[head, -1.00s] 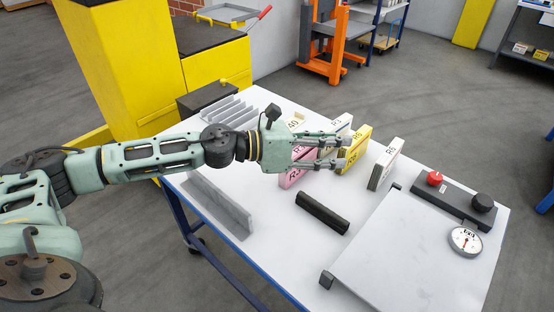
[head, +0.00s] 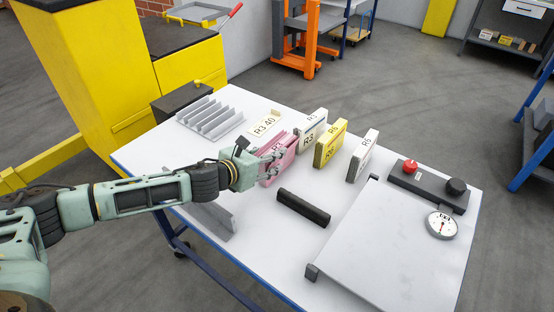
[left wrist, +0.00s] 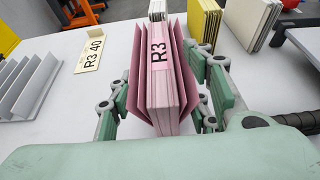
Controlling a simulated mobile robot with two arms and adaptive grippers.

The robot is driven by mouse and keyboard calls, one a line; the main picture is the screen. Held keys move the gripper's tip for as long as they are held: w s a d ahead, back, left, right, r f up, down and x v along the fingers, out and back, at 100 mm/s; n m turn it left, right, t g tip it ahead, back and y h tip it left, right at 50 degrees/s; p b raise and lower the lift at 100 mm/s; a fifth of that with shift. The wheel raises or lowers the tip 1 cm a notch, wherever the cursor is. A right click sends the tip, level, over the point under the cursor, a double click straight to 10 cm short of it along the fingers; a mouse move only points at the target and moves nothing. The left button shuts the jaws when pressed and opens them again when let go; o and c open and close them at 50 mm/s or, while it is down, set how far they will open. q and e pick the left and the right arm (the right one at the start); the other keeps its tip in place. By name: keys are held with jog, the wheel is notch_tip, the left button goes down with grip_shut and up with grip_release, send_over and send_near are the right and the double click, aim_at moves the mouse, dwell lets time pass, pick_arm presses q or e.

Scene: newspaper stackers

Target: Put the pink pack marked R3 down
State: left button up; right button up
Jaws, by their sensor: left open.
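The pink pack marked R3 (head: 285,153) stands upright on the white table, with its label facing me in the left wrist view (left wrist: 160,65). Darker pink covers flank its paler inner sheets. My left gripper (head: 270,162) is open, with one finger on each side of the pack. In the left wrist view, the fingers (left wrist: 163,88) sit beside the covers, low near the tabletop; I cannot tell whether they touch them. In the head view the gripper hides part of the pack's near side. My right gripper is in no view.
A dark bar (head: 303,208) lies in front. An "R3 40" card (head: 266,124) and grey ridged rack (head: 211,118) are behind.

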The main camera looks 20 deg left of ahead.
aim_at(283, 139)
pick_arm(q)
jog(key=x, duration=0.5)
jog(key=shift+d+f, duration=0.1)
jog(key=shift+s, duration=0.1)
jog(key=shift+c, duration=0.2)
grip_shut()
